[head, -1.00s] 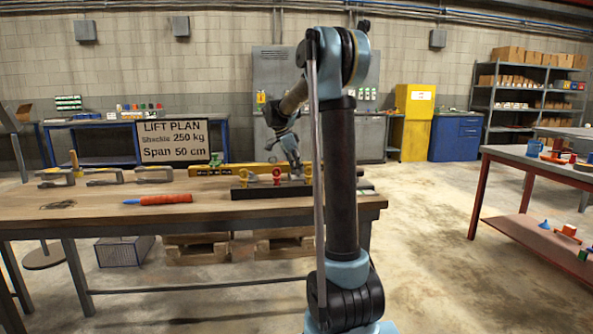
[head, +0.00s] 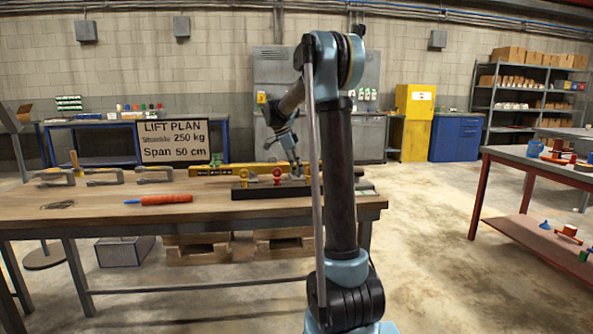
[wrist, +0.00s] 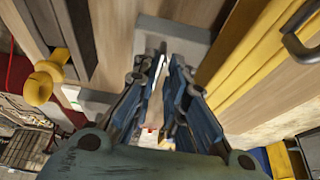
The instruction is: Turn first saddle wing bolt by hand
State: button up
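A dark beam (head: 262,191) lies near the right end of the wooden table. A small yellow fitting (head: 243,177) and a red fitting (head: 277,175) stand on it; I cannot tell which is the first saddle wing bolt. Another red fitting shows partly beside my arm (head: 307,170). My gripper (head: 296,168) points down behind the beam, right of the red fitting. In the wrist view my gripper (wrist: 166,62) has its fingers parted with nothing held. A yellow knob (wrist: 40,83) sits left of the fingers, apart from them, beside the dark beam (wrist: 55,30).
A long yellow beam (head: 215,170) lies behind the dark beam; yellow bars with a grey handle (wrist: 300,35) show right of my fingers. An orange-handled tool (head: 165,199) and several clamps (head: 104,175) lie left.

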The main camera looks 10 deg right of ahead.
jog(key=shift+o, duration=0.5)
jog(key=shift+r, duration=0.1)
jog(key=v, duration=1.1)
jog(key=shift+a+r, duration=0.25)
jog(key=shift+r, duration=0.05)
jog(key=s+d+f+n+y, duration=0.1)
jog(key=s+d+f+n, duration=0.15)
jog(key=s, duration=0.65)
jog(key=s+d+f+n+y, duration=0.1)
jog(key=s+f+n, duration=0.25)
jog(key=s, duration=0.45)
jog(key=s+d+f+n, duration=0.2)
jog(key=s+f+n, duration=0.15)
jog(key=s, duration=0.55)
jog(key=s+f+n+t+y, duration=0.2)
jog(key=s+f+n, duration=0.7)
jog(key=s+f, duration=0.9)
jog(key=shift+s+f, duration=0.3)
jog(key=shift+f, duration=0.25)
